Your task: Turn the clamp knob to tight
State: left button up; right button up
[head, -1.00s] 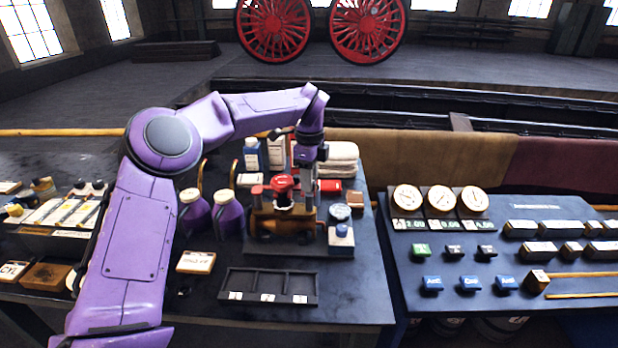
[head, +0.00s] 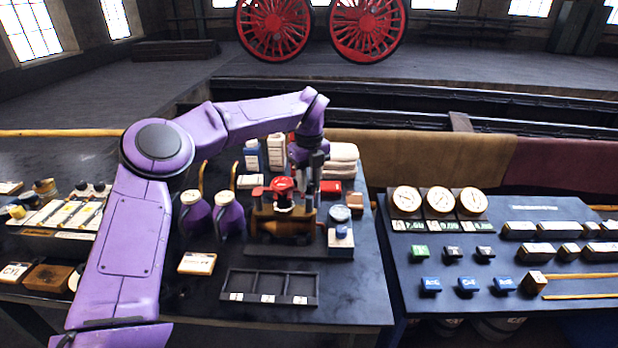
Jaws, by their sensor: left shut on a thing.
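The clamp fixture stands on the dark bench, with a brown-copper body (head: 283,225) and a red round part (head: 282,186) on top. Small red parts show at both sides of its top. My left arm reaches over from the left, and its gripper (head: 304,183) points down at the right side of the fixture's top, just right of the red round part. The gripper is shut on the clamp knob there. The fingers and wrist hide most of the knob, so its setting cannot be read. My right gripper is not in view.
Two purple jugs (head: 229,218) stand close left of the fixture. Bottles (head: 277,150) and folded white cloths (head: 342,160) are behind. A black divided tray (head: 270,287) lies in front. Gauges (head: 439,201) stand on the right bench.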

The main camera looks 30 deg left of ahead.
pick_arm(q)
jog(key=m+p, duration=0.2)
jog(key=m, duration=0.4)
jog(key=shift+s, duration=0.1)
jog(key=m+p, duration=0.2)
jog(key=m, duration=0.3)
jog(key=shift+f, duration=0.1)
jog(key=shift+m+p, duration=0.3)
jog(key=shift+m, duration=0.2)
jog(key=o, duration=1)
jog(key=shift+o, duration=0.2)
